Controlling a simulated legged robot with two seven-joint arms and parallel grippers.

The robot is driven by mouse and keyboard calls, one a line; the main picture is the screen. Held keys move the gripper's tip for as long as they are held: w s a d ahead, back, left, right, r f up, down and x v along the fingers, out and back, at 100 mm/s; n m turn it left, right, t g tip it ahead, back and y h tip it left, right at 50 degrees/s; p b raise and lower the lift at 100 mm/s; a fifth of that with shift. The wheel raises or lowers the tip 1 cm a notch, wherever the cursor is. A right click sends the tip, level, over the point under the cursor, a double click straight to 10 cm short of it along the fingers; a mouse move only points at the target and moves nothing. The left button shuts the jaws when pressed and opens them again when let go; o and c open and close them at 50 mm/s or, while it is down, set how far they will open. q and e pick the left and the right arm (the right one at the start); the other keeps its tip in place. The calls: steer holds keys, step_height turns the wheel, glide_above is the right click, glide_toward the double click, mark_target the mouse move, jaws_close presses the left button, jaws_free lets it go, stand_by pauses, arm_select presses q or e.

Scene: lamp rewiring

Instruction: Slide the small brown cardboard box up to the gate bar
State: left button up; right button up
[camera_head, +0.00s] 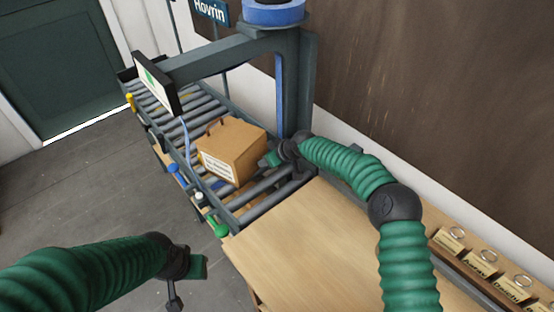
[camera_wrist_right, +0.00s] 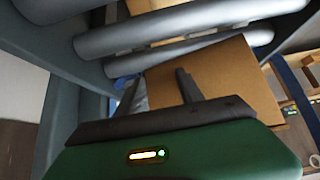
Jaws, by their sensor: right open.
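The small brown cardboard box (camera_head: 238,143) sits on the roller conveyor (camera_head: 262,185), with a white label on its front and a dark handle on top. My right gripper (camera_head: 270,159) is at the box's right side, low near the rollers. In the right wrist view its two dark fingers (camera_wrist_right: 157,90) are apart, with brown cardboard (camera_wrist_right: 225,75) close beyond them; I cannot tell whether they touch it. A dark beam (camera_head: 225,57) spans the conveyor behind the box; I cannot tell whether this is the gate bar. My left gripper (camera_head: 188,275) hangs at the lower left, away from the box; its fingers are unclear.
A wooden tabletop (camera_head: 300,245) adjoins the conveyor's near end. A dark post (camera_head: 295,85) stands right behind the box, with a blue roll (camera_head: 273,12) on top. A sign panel (camera_head: 154,84) hangs from the beam. Bare rollers (camera_head: 185,98) lie beyond the box.

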steer(key=shift+w+a+r, duration=0.1)
steer(key=shift+r, duration=0.1)
steer(key=s+d+r+p, duration=0.2)
steer(key=s+d+p, duration=0.1)
steer(key=s, duration=0.1)
steer(key=shift+s+d+r, duration=0.25)
steer(key=shift+r, duration=0.1)
steer(key=shift+w, duration=0.1)
steer(key=shift+p, duration=0.3)
